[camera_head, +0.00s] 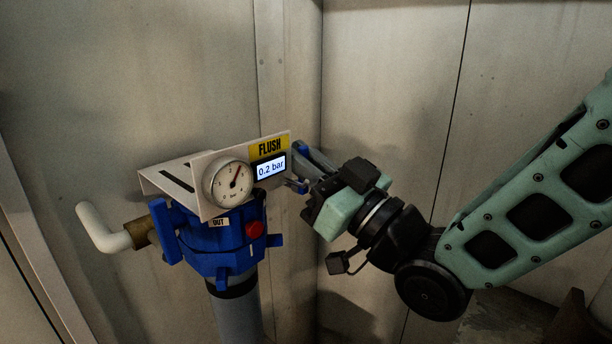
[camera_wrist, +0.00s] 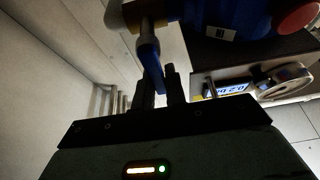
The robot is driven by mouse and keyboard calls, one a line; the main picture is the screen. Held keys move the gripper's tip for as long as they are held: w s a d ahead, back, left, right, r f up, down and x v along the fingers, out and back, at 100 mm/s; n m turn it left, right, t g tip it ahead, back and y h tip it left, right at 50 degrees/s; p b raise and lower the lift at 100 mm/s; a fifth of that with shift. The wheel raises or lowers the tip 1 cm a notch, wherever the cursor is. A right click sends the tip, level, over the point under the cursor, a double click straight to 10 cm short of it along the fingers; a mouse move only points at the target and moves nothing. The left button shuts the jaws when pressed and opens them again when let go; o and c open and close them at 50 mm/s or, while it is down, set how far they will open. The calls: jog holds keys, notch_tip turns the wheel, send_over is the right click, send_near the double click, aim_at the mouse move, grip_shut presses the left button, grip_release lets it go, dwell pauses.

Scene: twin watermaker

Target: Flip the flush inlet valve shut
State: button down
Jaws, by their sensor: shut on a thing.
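The flush inlet valve's blue lever (camera_wrist: 150,58) shows in the wrist view, hanging from a metal pipe fitting (camera_wrist: 147,24) beside the blue filter housing (camera_wrist: 195,10). My gripper (camera_wrist: 158,78) is shut on this lever, with one dark finger on each side of it. In the head view my gripper (camera_head: 301,172) is at the right side of the blue housing (camera_head: 222,243), behind the edge of the FLUSH panel (camera_head: 268,148). The panel and fingers hide most of the valve there, so the lever's angle is hard to tell.
The panel carries a round gauge (camera_head: 228,183) and a display (camera_head: 270,167) reading 0.2 bar. A red button (camera_head: 255,230) is on the housing front. A white elbow pipe (camera_head: 103,230) sticks out left. Metal walls (camera_head: 385,85) stand close behind and to the right.

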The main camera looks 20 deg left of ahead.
dwell(0.3)
jog(key=c, duration=1.4)
grip_release()
jog(key=shift+c, duration=0.2)
jog(key=shift+s, duration=0.1)
jog(key=shift+p, duration=0.4)
